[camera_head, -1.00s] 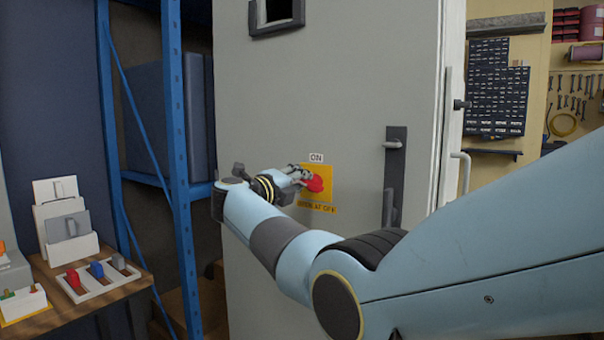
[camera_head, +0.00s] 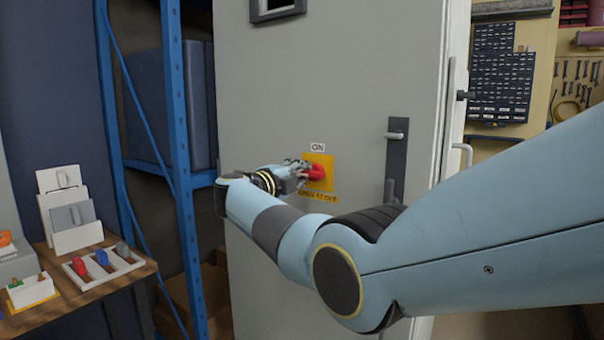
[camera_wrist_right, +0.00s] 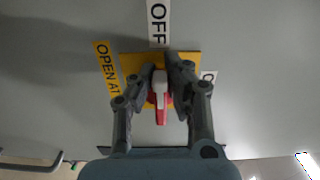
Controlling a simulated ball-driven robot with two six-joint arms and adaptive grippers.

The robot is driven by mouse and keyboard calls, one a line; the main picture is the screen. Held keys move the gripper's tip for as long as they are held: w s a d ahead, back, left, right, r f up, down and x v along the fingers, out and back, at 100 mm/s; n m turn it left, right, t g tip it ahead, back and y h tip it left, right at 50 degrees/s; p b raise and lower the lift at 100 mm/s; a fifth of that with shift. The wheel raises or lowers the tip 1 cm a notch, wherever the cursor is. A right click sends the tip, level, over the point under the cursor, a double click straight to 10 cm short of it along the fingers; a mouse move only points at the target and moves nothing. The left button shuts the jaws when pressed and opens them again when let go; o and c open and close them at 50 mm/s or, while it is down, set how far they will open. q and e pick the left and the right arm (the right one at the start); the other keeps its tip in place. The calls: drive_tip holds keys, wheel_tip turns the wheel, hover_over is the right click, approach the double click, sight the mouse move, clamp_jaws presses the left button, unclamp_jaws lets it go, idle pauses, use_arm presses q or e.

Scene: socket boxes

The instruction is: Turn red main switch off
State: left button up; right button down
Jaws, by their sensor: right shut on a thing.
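The red main switch (camera_head: 316,173) sits on a yellow plate (camera_head: 325,160) on the grey cabinet door, with an ON label above and an OPEN AT OFF label below. My right gripper (camera_head: 304,170) reaches it from the left. In the right wrist view, the right gripper (camera_wrist_right: 161,82) has its fingers on both sides of the red switch handle (camera_wrist_right: 160,112), shut on it. The handle's pale part lies toward the OFF label (camera_wrist_right: 158,22), which the gripper hides in the head view. My left gripper is not in view.
A dark door handle (camera_head: 396,160) is right of the switch. A blue shelf frame (camera_head: 178,130) stands at the left. A wooden table (camera_head: 95,290) at lower left holds a tray with several coloured handles. My right arm covers the lower right.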

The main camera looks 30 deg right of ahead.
drive_tip(key=c, duration=1.3)
unclamp_jaws()
drive_tip(key=shift+c, duration=0.2)
drive_tip(key=v, duration=1.2)
drive_tip(key=shift+f, duration=0.1)
